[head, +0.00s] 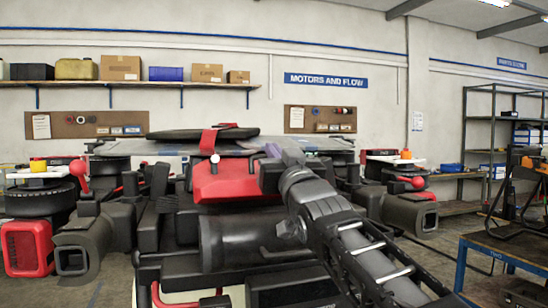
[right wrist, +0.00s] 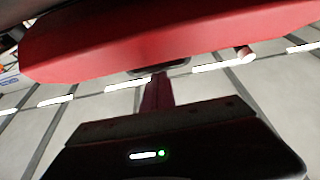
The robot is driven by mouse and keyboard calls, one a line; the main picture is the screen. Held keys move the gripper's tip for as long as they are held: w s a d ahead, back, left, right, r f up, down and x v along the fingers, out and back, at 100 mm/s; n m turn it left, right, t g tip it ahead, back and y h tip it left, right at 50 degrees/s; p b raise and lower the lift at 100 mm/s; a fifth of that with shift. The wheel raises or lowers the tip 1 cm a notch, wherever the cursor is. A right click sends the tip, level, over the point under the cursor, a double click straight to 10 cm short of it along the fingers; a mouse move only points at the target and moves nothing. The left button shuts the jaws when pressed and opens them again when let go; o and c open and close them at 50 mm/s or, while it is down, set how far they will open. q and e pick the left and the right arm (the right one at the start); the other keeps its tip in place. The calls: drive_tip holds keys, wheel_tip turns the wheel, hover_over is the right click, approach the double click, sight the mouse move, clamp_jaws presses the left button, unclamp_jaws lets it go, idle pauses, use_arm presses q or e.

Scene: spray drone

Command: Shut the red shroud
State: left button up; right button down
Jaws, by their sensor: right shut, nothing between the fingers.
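The red shroud (head: 235,183) is at the middle of the drone in the head view, above a dark cylinder (head: 245,238). How far open it stands is unclear. In the right wrist view the shroud (right wrist: 150,42) spans the top as a broad red panel. My right gripper (head: 272,151) is at the shroud's right side, partly hidden by its own wrist. In the right wrist view my right gripper (right wrist: 160,80) is shut and empty, its tips close to the shroud's lower edge; contact cannot be told. My left gripper is not in view.
A black round lid with a red strap (head: 215,138) lies above and behind the shroud. Dark drone parts with square ducts (head: 78,258) flank it on both sides. A blue-framed bench (head: 500,245) stands at right. Wall shelves with boxes (head: 120,68) are far behind.

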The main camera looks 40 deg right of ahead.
wheel_tip(320, 180, up, 5)
drive_tip(key=p, duration=0.3)
drive_tip(key=shift+f, duration=0.15)
drive_tip(key=shift+s+a+f+b, duration=0.25)
drive_tip(key=shift+s+f+b, duration=0.05)
drive_tip(key=shift+f+b, duration=0.2)
drive_tip(key=shift+s+a+f+b, duration=0.2)
drive_tip(key=shift+s+f+b, duration=0.1)
drive_tip(key=shift+f+b, duration=0.15)
drive_tip(key=b+v, duration=0.2)
drive_tip(key=v, duration=0.6)
drive_tip(key=shift+s+r+b, duration=0.25)
drive_tip(key=shift+s+b, duration=0.05)
drive_tip(key=shift+b, duration=0.1)
drive_tip(key=shift+d, duration=0.1)
